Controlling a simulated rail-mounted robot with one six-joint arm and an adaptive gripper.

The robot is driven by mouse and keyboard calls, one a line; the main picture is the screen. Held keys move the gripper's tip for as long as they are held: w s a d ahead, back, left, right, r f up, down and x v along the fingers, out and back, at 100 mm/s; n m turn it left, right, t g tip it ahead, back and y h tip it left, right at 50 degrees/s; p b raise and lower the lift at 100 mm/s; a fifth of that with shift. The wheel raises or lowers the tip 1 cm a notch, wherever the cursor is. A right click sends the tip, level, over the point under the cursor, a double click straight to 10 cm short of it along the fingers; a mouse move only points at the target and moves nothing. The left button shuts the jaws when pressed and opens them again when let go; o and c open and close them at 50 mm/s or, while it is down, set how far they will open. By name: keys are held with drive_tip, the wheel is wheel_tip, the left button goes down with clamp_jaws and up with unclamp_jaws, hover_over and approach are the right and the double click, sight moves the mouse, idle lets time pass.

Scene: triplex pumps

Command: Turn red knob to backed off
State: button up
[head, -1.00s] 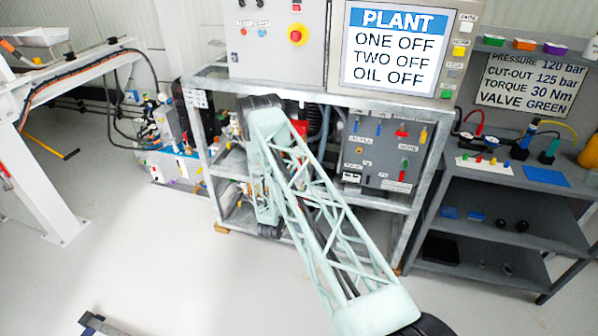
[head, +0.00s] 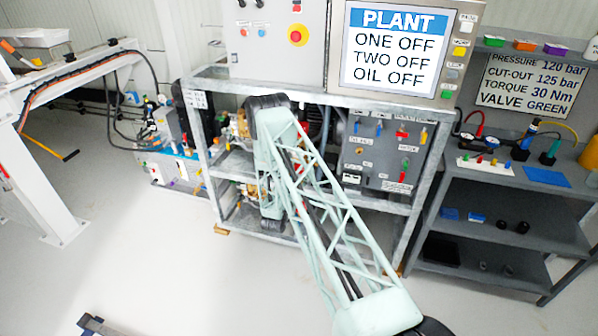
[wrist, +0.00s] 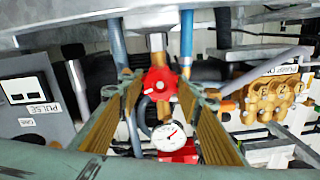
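The red knob (wrist: 160,82) sits under a brass stem in the upper middle of the wrist view. My gripper (wrist: 159,80) is open, with its ribbed tan finger pads on the left and right sides of the knob. Small gaps seem to show between the pads and the knob; I cannot tell whether the tips reach past it. A round white pressure gauge (wrist: 168,137) with a red needle is just below the knob. In the head view my gripper and the knob are hidden behind my arm, inside the pump frame.
A metal frame bar (wrist: 240,53) crosses above the knob, with blue pipes on both sides. Brass pump parts (wrist: 270,97) are at right and a grey "PULSE" box (wrist: 35,100) at left. The plant screen (head: 396,48) reads ONE OFF, TWO OFF, OIL OFF.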

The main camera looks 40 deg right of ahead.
drive_tip(key=shift+c, duration=1)
drive_tip(key=shift+n, duration=0.4)
drive_tip(key=n+b, duration=0.1)
drive_tip(key=n, duration=0.8)
drive_tip(key=shift+n+b, duration=0.3)
drive_tip(key=shift+n, duration=1.7)
drive_tip(key=o, duration=0.8)
